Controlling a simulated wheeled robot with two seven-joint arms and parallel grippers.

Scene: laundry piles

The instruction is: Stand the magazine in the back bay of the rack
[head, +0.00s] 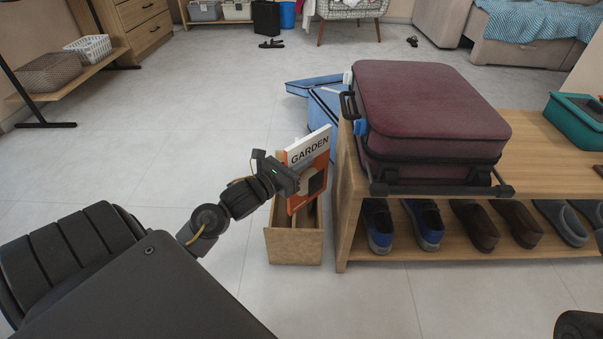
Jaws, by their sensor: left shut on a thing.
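The magazine (309,157) has an orange and white cover with the word GARDEN. It stands roughly upright, slightly tilted, in my left gripper (291,182), which is shut on its left edge. The wooden rack (294,248) stands on the floor against the left end of the bench. The magazine is over the rack, and its lower edge reaches down near the rack's opening. I cannot tell which bay it is over or whether it touches the rack. The gripper and magazine hide the rack's back part. My right gripper is not in view.
A wooden bench (345,225) stands right of the rack, with a maroon suitcase (425,110) on top and several shoes (480,225) on its shelf. The floor at left is clear.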

